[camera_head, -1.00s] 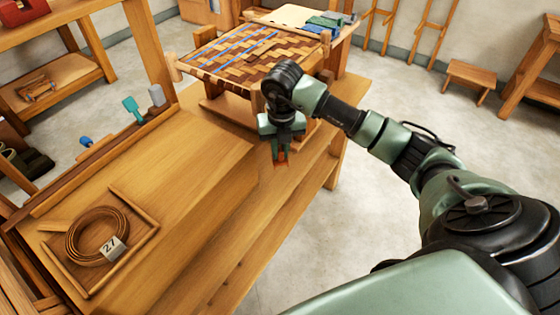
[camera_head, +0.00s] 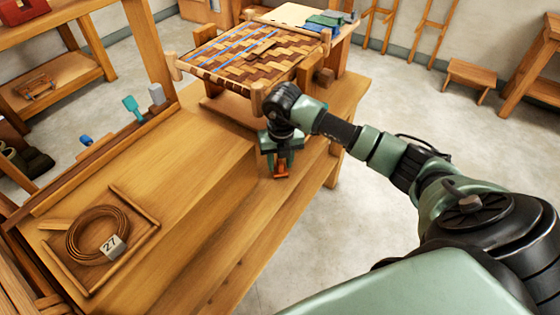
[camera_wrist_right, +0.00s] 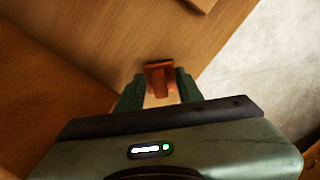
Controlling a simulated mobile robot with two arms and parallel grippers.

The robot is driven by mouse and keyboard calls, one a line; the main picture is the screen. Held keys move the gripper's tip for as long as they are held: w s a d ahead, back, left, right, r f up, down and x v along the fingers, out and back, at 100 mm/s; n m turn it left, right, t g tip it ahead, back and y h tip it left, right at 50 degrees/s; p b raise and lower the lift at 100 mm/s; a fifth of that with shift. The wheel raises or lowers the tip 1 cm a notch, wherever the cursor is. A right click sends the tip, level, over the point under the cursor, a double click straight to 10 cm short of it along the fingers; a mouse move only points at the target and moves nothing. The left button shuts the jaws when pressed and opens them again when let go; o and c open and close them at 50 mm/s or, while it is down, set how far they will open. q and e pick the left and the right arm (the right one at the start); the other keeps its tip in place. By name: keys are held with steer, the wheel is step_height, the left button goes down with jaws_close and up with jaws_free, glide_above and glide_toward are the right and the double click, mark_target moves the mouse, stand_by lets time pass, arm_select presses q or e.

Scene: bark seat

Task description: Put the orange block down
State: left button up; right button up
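The orange block (camera_head: 281,171) is at the fingertips of my right gripper (camera_head: 281,167), low over the front part of the wooden bench. In the right wrist view the block (camera_wrist_right: 159,78) sits between the two green fingertips (camera_wrist_right: 160,88), which look closed on its sides. Whether its underside touches the wood is hard to tell. My left gripper is in neither view.
The woven seat (camera_head: 250,52) stands on the bench just behind my right gripper. A coil of bark strip (camera_head: 97,234) with a "27" tag lies in a tray at left. The bench top (camera_head: 190,165) between them is clear. The bench's right edge is close to my gripper, with floor beyond.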

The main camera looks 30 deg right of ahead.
mark_target(281, 165)
steer(key=shift+r, duration=0.15)
steer(key=shift+r, duration=0.25)
step_height(281, 165, up, 12)
steer(key=s, duration=0.1)
steer(key=shift+s+a+f+b, duration=0.2)
steer(key=shift+a+f+b, duration=0.05)
steer(key=shift+b, duration=0.2)
